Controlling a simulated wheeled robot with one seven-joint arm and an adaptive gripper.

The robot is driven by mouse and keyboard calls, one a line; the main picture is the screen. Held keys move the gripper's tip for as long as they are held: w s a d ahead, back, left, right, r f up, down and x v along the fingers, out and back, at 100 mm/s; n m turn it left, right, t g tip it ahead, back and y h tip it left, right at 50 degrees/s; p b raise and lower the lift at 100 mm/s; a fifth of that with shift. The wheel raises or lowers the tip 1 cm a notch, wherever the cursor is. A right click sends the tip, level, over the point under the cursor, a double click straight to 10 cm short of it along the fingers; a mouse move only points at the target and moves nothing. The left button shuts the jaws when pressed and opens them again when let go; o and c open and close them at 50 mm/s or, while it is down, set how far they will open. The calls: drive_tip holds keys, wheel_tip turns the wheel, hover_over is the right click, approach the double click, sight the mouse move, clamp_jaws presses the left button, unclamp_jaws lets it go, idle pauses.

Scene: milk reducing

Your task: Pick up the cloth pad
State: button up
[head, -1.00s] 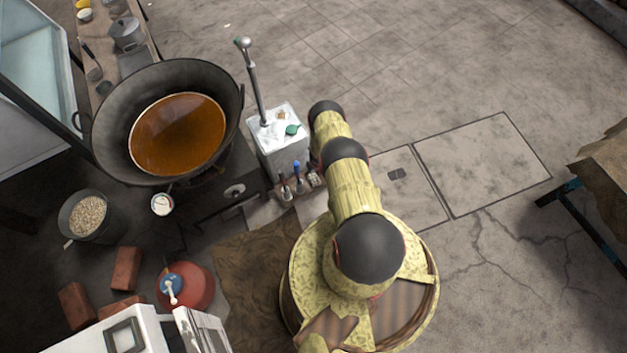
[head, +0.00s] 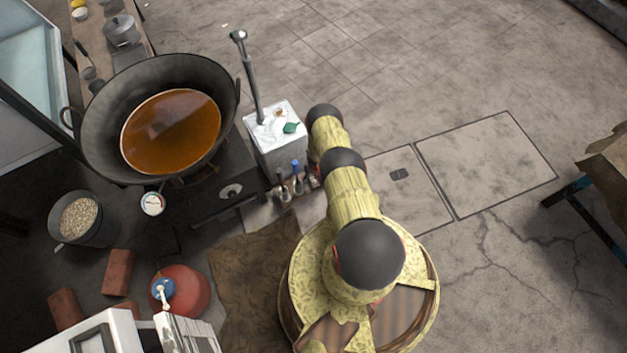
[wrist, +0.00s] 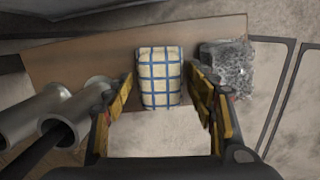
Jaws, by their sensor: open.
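The cloth pad (wrist: 160,77), cream with a blue grid pattern, lies on a brown board (wrist: 100,50) in the middle of the wrist view. My gripper (wrist: 161,85) is open, with one yellow-and-black finger to each side of the pad in the picture. A narrow gap shows between each fingertip and the pad. I cannot tell how far above the board the fingertips are. In the head view my arm hides the gripper, and I cannot make out the pad there.
A grey, rough scrubber-like lump (wrist: 227,66) lies right of the pad, close to the right finger. Metal cylinders (wrist: 50,105) are at the left. The head view shows a wok of brown liquid (head: 170,130) and a white box with a lever (head: 278,140).

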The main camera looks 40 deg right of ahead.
sight(315, 182)
drive_tip(key=shift+c, duration=0.9)
drive_tip(key=c, duration=0.8)
drive_tip(key=shift+r, duration=0.15)
wheel_tip(315, 182, up, 3)
drive_tip(key=p, duration=0.2)
drive_tip(key=shift+p, duration=0.35)
drive_tip(key=r+p, duration=0.1)
drive_tip(key=p, duration=0.1)
drive_tip(key=s+a+r+p, duration=0.1)
drive_tip(key=p, duration=0.2)
drive_tip(key=s+r+p, duration=0.1)
drive_tip(key=p, duration=0.2)
drive_tip(key=shift+s+a+r, duration=0.15)
drive_tip(key=shift+r, duration=0.15)
drive_tip(key=shift+s+a+r+p, duration=0.95)
drive_tip(key=shift+s+p, duration=0.7)
drive_tip(key=shift+p, duration=0.55)
drive_tip(key=shift+s+a+r+p, duration=0.8)
drive_tip(key=shift+s+r+p, duration=0.3)
drive_tip(key=shift+s+p, duration=0.85)
drive_tip(key=shift+s+a+r+p, duration=0.95)
drive_tip(key=shift+s+p, duration=0.4)
drive_tip(key=shift+p, duration=1.1)
